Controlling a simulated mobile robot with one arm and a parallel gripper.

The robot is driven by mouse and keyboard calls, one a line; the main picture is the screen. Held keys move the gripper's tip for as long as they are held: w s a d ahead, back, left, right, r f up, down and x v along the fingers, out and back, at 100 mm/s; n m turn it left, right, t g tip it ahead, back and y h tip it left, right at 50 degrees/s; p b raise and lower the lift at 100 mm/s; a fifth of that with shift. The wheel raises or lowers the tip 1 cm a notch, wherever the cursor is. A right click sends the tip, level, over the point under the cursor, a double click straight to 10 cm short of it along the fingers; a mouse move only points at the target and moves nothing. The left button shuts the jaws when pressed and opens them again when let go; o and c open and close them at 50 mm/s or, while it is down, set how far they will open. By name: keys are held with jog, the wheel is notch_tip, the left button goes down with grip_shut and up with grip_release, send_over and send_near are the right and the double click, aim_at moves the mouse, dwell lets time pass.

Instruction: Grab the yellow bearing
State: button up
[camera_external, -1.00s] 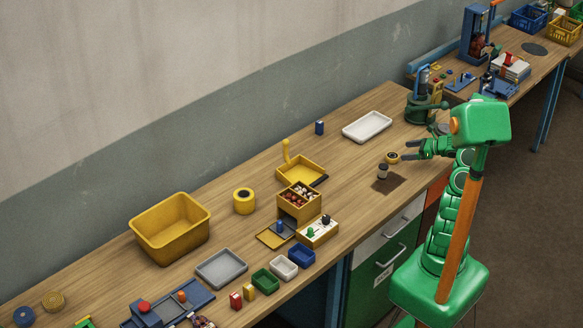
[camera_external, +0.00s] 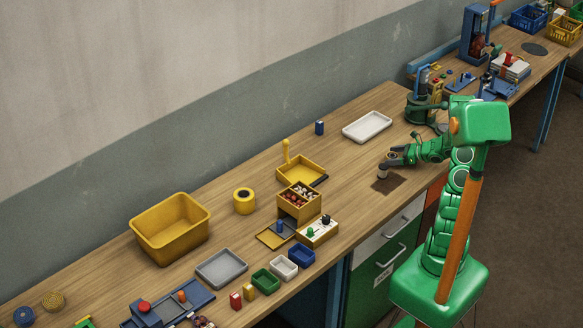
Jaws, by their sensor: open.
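A small yellow ring with a dark centre, which looks like the yellow bearing (camera_external: 393,156), lies on the wooden bench near the right end. My gripper (camera_external: 388,158) is open and low at the bearing, with its dark fingers around or just over it. The fingers hide most of the bearing, and I cannot tell whether they touch it. A small dark and pale cylinder (camera_external: 382,173) stands close in front of the fingers, on the edge of a brown mat (camera_external: 389,186).
A white tray (camera_external: 367,127) lies behind the gripper and a green vise (camera_external: 420,108) stands at the back right. A yellow roll (camera_external: 244,201), a yellow bin (camera_external: 170,228) and several small trays fill the left part. The bench between the mat and the yellow dustpan (camera_external: 301,171) is clear.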

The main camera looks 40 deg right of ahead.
jog(key=shift+w+a+f, duration=0.15)
jog(key=shift+w+f, duration=0.05)
jog(key=shift+w, duration=0.1)
jog(key=c, duration=1.3)
jog(key=shift+r, duration=0.6)
notch_tip(320, 180, up, 2)
jog(key=shift+r, duration=0.1)
jog(key=s+a+r, duration=0.7)
jog(key=s+r, duration=0.2)
jog(key=s, duration=0.3)
jog(key=shift+a+r, duration=0.15)
jog(key=shift+r, duration=0.15)
